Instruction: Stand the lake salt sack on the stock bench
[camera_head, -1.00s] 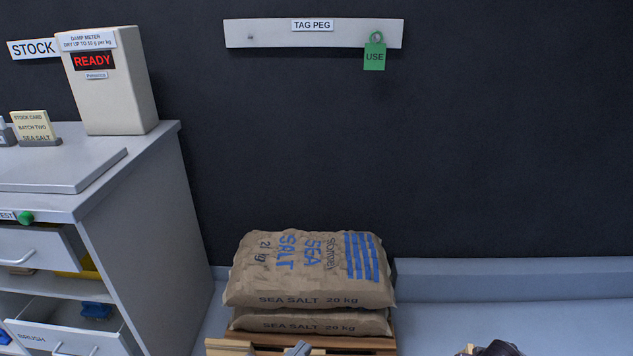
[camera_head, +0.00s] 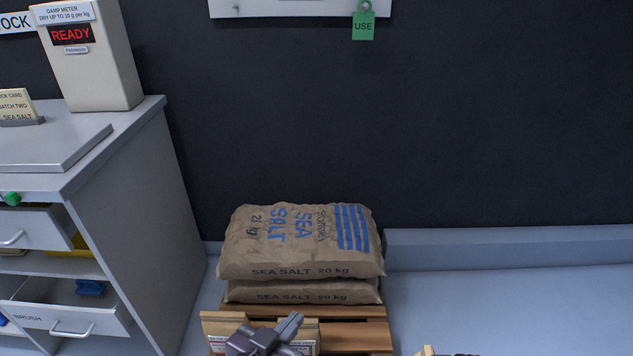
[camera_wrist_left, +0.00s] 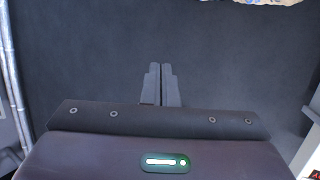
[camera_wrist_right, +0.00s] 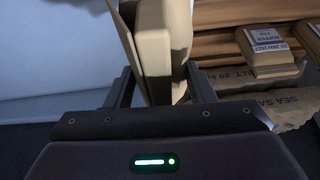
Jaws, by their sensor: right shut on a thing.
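The stock bench (camera_head: 130,215) is the grey cabinet at the left, under the STOCK sign. No label reading lake salt shows in any view. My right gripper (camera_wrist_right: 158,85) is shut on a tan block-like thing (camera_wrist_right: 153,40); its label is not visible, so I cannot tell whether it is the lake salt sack. A tan bit (camera_head: 428,351) shows beside the dark right gripper at the head view's bottom edge. My left gripper (camera_head: 293,322) is over the front of the pallet; its fingers are together and empty in the left wrist view (camera_wrist_left: 162,72).
Two stacked sea salt sacks (camera_head: 300,245) lie on a wooden pallet (camera_head: 375,335), with small labelled tan blocks (camera_wrist_right: 268,48) in front. A damp meter (camera_head: 95,65) reading READY and a stock card (camera_head: 17,105) stand on the bench. Two bench drawers (camera_head: 70,318) are partly open.

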